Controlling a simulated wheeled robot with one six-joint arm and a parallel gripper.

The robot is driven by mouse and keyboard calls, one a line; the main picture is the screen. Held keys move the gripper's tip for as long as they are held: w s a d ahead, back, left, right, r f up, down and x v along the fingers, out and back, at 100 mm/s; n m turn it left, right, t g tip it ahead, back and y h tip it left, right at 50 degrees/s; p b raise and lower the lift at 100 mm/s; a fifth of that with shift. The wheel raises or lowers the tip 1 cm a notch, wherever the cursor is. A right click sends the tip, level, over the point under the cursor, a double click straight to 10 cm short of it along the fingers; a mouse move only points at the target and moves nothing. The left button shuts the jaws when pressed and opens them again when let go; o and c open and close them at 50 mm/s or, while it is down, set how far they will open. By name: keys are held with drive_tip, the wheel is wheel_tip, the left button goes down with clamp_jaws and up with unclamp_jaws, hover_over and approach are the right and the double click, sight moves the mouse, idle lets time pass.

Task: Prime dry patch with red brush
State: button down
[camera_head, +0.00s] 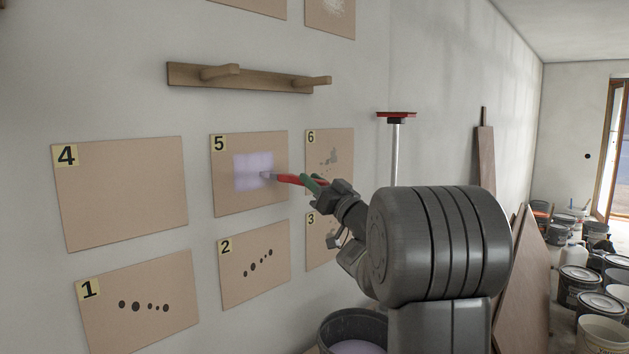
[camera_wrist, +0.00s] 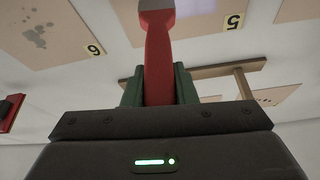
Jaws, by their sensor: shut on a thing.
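My gripper (camera_head: 318,185) is shut on the handle of a red brush (camera_head: 290,179), which also shows in the wrist view (camera_wrist: 158,65) between the green fingers. The brush points left, its head at the right part of a pale lavender patch (camera_head: 249,168) on panel 5 (camera_head: 224,200). I cannot tell whether the bristles touch the panel. Panel 4 (camera_head: 120,195) is plain. Panels 1 (camera_head: 140,325) and 2 (camera_head: 255,287) carry rows of dark spots. Panels 6 (camera_head: 340,142) and 3 (camera_head: 318,255) carry grey blotches; my arm partly hides panel 3.
A bucket (camera_head: 327,335) with pale lavender liquid stands below the panels, partly cut off. A wooden peg rail (camera_head: 255,80) juts from the wall above. Behind my arm are a red-topped pole (camera_head: 396,150), leaning boards (camera_head: 530,275) and several paint buckets (camera_head: 600,303).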

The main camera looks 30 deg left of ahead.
drive_tip(key=shift+r+p, duration=2.35)
drive_tip(key=shift+r, duration=0.6)
drive_tip(key=shift+f+b, duration=2.45)
drive_tip(key=shift+f, duration=0.75)
wheel_tip(320, 180, down, 3)
drive_tip(key=shift+r+b, duration=0.1)
drive_tip(key=shift+b, duration=0.95)
drive_tip(key=s+d, duration=0.2)
drive_tip(key=d, duration=0.4)
drive_tip(key=shift+d+b, duration=0.35)
drive_tip(key=shift+b, duration=0.05)
